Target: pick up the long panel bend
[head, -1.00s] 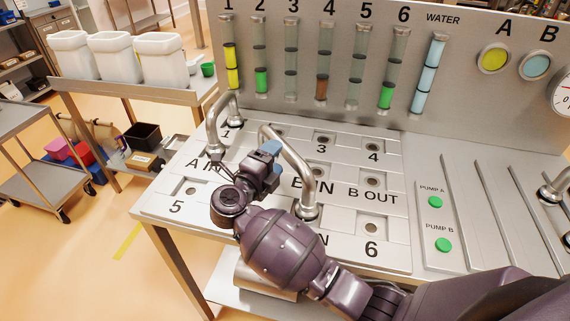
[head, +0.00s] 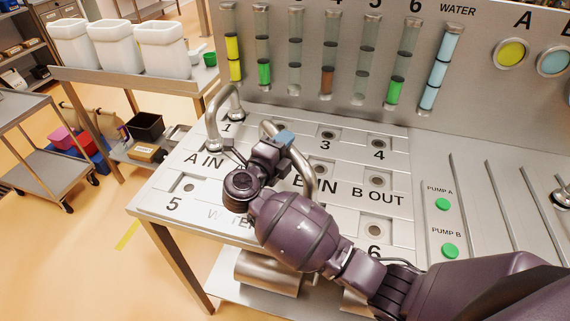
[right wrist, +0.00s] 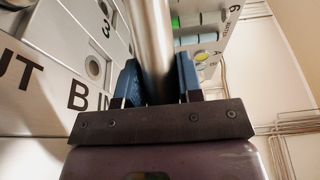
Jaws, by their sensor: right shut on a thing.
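A bent metal pipe, the long panel bend (head: 307,170), stands over the middle of the panel near the B IN label. My right gripper (head: 278,142) is shut on it near its upper curve. In the right wrist view the blue fingers (right wrist: 158,85) lie on both sides of the bend's tube (right wrist: 150,35). My arm hides the bend's lower end, so I cannot tell whether it is seated or lifted. Another metal bend (head: 212,112) stands at the panel's left, between the sockets at 1 and A IN. My left gripper is not in view.
The panel (head: 345,178) has round sockets and labels. Green pump buttons (head: 443,204) are on its right. A back wall with coloured tubes (head: 440,67) rises behind. White bins (head: 160,47) stand on a side table at left. A grey cart (head: 45,158) stands further left.

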